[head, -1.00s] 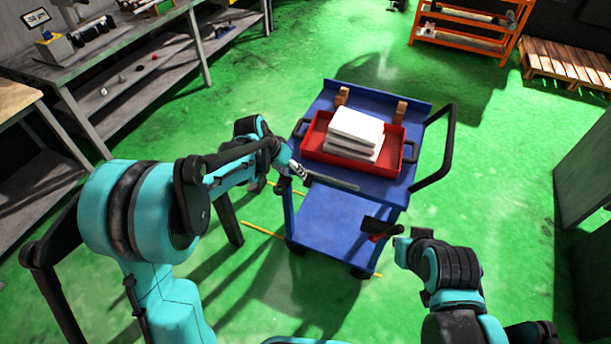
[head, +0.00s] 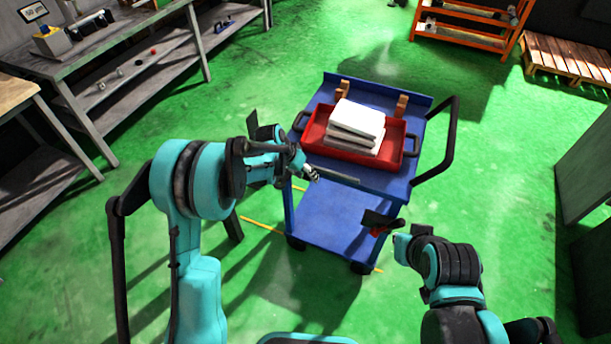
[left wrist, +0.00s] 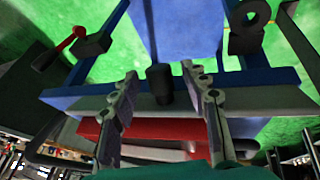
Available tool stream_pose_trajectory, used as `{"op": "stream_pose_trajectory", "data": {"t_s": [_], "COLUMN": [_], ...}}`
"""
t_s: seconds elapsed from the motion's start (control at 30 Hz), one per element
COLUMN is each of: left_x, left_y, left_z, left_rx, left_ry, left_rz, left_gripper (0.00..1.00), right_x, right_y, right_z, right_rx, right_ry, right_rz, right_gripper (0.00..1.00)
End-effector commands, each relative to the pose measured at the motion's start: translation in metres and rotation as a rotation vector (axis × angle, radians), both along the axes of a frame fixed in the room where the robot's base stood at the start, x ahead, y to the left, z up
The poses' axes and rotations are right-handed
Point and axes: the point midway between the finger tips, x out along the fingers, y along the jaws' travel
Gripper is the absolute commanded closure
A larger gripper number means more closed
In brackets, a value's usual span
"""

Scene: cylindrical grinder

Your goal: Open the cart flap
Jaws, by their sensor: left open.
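The blue cart (head: 330,216) stands ahead, with an upper deck and an open lower shelf. A grey strip (head: 342,177) runs along the near edge of its upper deck; I cannot tell whether this is the flap. My left gripper (head: 313,175) is at the left part of that edge. In the left wrist view, my left gripper (left wrist: 165,98) is open, and a black knob (left wrist: 158,82) on the cart edge shows between its fingers, without clear contact. My right gripper (head: 380,224) hangs over the right side of the lower shelf; its jaws are unclear.
A red tray (head: 395,161) holding stacked white blocks (head: 355,122) sits on the upper deck. A black push handle (head: 446,145) juts out at the cart's right. A grey workbench (head: 120,60) stands at the left. Green floor (head: 505,180) is free on the right.

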Motion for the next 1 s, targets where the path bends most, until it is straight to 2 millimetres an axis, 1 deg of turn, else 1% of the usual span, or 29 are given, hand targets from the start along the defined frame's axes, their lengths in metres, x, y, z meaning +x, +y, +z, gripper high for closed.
{"op": "stream_pose_trajectory", "data": {"t_s": [0.1,0.13,0.17,0.2,0.3,0.53,0.67,0.87,1.0], "left_x": [0.000,0.000,0.000,0.000,0.000,-0.001,-0.002,-0.004,-0.005], "left_y": [0.000,0.000,0.000,0.000,0.000,0.000,0.001,0.001,0.002], "left_z": [0.001,0.001,0.001,0.001,0.001,0.000,-0.003,-0.011,-0.017], "left_rx": [0.000,0.000,0.000,0.000,0.000,-0.002,-0.011,-0.043,-0.076], "left_ry": [0.000,0.000,0.000,0.000,0.000,-0.006,-0.032,-0.134,-0.234], "left_rz": [0.000,0.000,0.000,0.000,0.000,0.000,0.001,0.001,0.003], "left_gripper": [0.54,0.57,0.65,0.75,1.00,1.00,1.00,1.00,1.00], "right_x": [0.000,0.000,0.000,0.000,0.000,0.000,0.000,0.000,0.000], "right_y": [0.000,0.000,0.000,0.000,0.000,0.000,0.000,0.000,0.000], "right_z": [0.000,0.000,0.000,0.000,0.000,-0.001,-0.005,-0.020,-0.035], "right_rx": [0.000,0.000,0.000,0.000,0.000,0.000,0.000,0.000,0.000], "right_ry": [0.000,0.000,0.000,0.000,0.000,0.000,0.000,0.000,0.000], "right_rz": [0.000,0.000,0.000,0.000,0.000,0.000,0.000,0.000,0.000], "right_gripper": [1.00,1.00,1.00,1.00,1.00,1.00,1.00,1.00,1.00]}}
